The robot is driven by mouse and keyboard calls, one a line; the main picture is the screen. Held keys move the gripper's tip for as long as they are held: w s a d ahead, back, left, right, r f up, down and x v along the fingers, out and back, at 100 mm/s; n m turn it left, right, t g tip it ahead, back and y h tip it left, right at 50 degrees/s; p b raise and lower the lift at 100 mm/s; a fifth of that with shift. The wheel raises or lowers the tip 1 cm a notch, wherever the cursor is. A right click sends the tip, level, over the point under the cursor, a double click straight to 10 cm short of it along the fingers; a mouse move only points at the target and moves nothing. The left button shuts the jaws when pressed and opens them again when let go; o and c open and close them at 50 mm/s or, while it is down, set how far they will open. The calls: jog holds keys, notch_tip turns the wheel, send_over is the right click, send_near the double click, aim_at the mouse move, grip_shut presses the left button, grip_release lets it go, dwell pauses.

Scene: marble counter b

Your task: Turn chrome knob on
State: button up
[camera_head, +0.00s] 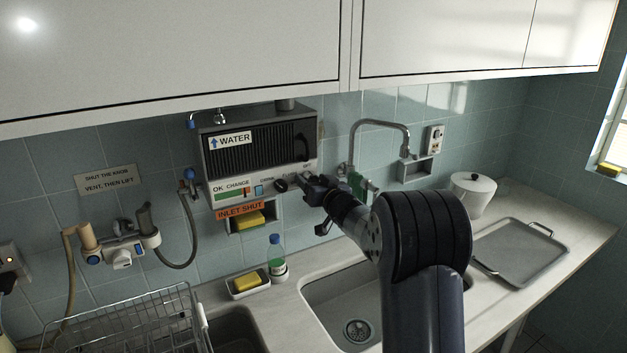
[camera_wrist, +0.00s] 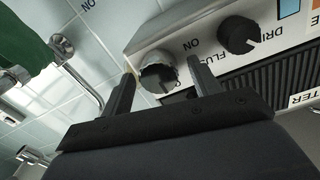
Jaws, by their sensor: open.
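The chrome knob (camera_wrist: 158,72) shows in the wrist view on the pale front strip of the wall-mounted water unit (camera_head: 262,155), near the words "ON" and "FLUSH". My gripper (camera_wrist: 160,78) is open, with one finger on each side of the knob in that view. I cannot tell whether the fingers touch it. In the head view my gripper (camera_head: 316,187) is at the lower right corner of the unit and hides the chrome knob. A black knob (camera_wrist: 238,35) is beside the chrome one, also visible in the head view (camera_head: 281,186).
A chrome tap (camera_head: 380,123) and a green object (camera_head: 357,184) are close to the right of my gripper. An orange "INLET SHUT" label (camera_head: 240,211) and a yellow sponge (camera_head: 249,220) are under the unit. A green-labelled bottle (camera_head: 276,262) stands below, by the sink (camera_head: 322,291).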

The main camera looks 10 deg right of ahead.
jog(key=shift+c, duration=0.6)
jog(key=c, duration=0.9)
jog(key=shift+f+n+b, duration=0.15)
jog(key=shift+n+b, duration=0.15)
jog(key=shift+b, duration=0.1)
jog(key=n+b, duration=0.6)
jog(key=n, duration=0.3)
jog(key=n+b, duration=0.5)
jog(key=n, duration=0.5)
jog(key=shift+a+f+n+y+b, duration=0.2)
jog(key=shift+n+y+b, duration=0.1)
jog(key=shift+b, duration=0.05)
jog(key=o, duration=1)
